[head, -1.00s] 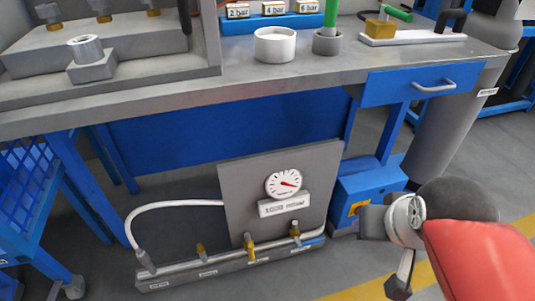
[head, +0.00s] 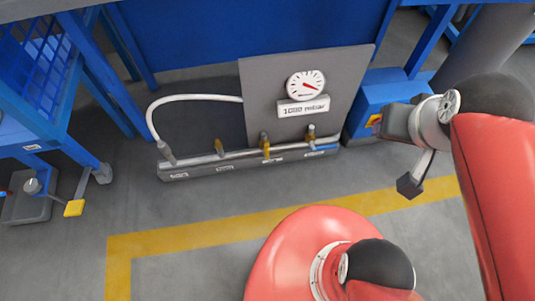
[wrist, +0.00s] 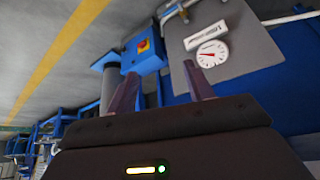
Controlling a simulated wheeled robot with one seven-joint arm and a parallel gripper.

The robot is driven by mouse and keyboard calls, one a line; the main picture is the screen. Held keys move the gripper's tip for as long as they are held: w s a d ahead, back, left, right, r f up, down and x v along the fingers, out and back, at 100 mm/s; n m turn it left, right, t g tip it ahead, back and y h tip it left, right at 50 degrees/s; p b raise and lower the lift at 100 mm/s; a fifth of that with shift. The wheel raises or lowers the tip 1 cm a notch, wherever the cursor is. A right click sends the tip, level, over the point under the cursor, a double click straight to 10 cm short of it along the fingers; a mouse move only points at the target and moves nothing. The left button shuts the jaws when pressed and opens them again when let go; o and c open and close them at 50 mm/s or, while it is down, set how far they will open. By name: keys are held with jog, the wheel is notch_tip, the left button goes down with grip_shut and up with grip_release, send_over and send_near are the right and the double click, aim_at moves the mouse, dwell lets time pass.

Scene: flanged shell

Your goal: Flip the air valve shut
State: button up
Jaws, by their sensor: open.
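A low valve manifold (head: 245,160) lies on the floor below the bench, with several small valves along its pipe. A brass-coloured valve lever (head: 265,147) stands near its middle, and a valve (head: 311,133) at its right end has blue below it. The small labels are too blurred to tell which is the air valve. My gripper (wrist: 160,67) is open and empty in the wrist view, its two fingers apart. Beyond the fingers are the grey gauge panel (wrist: 245,45) and a blue box (wrist: 145,52). In the head view my arm is right of the manifold, apart from it.
A dial gauge (head: 306,85) sits above a "1000 mbar" plate. A white hose (head: 190,98) loops to the manifold's left end. A blue box (head: 385,98) with a yellow-and-red switch stands right. A grey box with a yellow pedal (head: 73,207) is at left. The floor in front is clear.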

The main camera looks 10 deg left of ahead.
jog(key=shift+w+a+f, duration=0.2)
jog(key=shift+w+a, duration=0.05)
jog(key=shift+w, duration=0.2)
jog(key=c, duration=0.5)
jog(key=w+a+f+b, duration=0.1)
jog(key=w+a, duration=0.1)
jog(key=w+a+f+n+g, duration=0.1)
jog(key=w+a+f, duration=0.1)
jog(key=w, duration=0.1)
jog(key=w+a+f+n+g+h+b, duration=0.1)
jog(key=w+a+f, duration=0.1)
jog(key=w+a, duration=0.1)
jog(key=shift+f+b, duration=0.1)
jog(key=shift+b, duration=0.25)
grip_shut()
jog(key=w+a+f+n+g+h+b, duration=0.1)
jog(key=w+a+f+n+b, duration=0.15)
jog(key=a+f, duration=0.6)
jog(key=w+a+f+n+h+b, duration=0.1)
jog(key=w+a+f, duration=0.2)
jog(key=a+f, duration=0.6)
jog(key=s+a+f+n+b, duration=0.1)
jog(key=s+a+f, duration=0.2)
jog(key=a+f, duration=0.7)
jog(key=shift+s+a+f+h, duration=0.25)
jog(key=shift+s+a+h, duration=0.05)
jog(key=shift+s+a, duration=0.05)
